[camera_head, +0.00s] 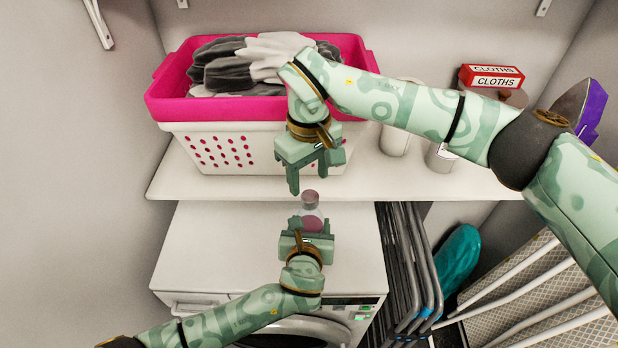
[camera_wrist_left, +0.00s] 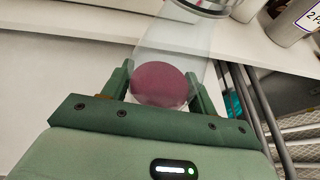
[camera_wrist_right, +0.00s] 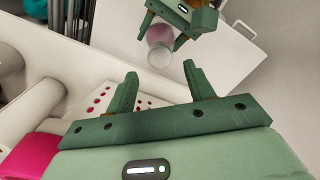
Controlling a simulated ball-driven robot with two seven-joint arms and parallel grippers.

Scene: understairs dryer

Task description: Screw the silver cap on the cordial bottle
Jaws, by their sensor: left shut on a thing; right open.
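The cordial bottle (camera_head: 311,223) is clear with dark pink liquid in its lower part. My left gripper (camera_head: 310,225) is shut around it and holds it above the white machine's top; the bottle also shows in the left wrist view (camera_wrist_left: 165,65). A silver cap-like ring (camera_wrist_left: 205,7) shows at the bottle's upper end, cut by the frame edge; I cannot tell how firmly it sits. In the head view the top end (camera_head: 310,196) is a small round disc. My right gripper (camera_head: 308,178) is open and empty, pointing down just above the bottle's top, apart from it.
A pink and white basket (camera_head: 222,147) with grey cloths stands on the white shelf (camera_head: 440,184) behind. White containers (camera_head: 395,138) and a cloths box (camera_head: 491,77) stand to its right. A white machine (camera_head: 225,250) lies below. Folded metal frames (camera_head: 410,265) stand at its right.

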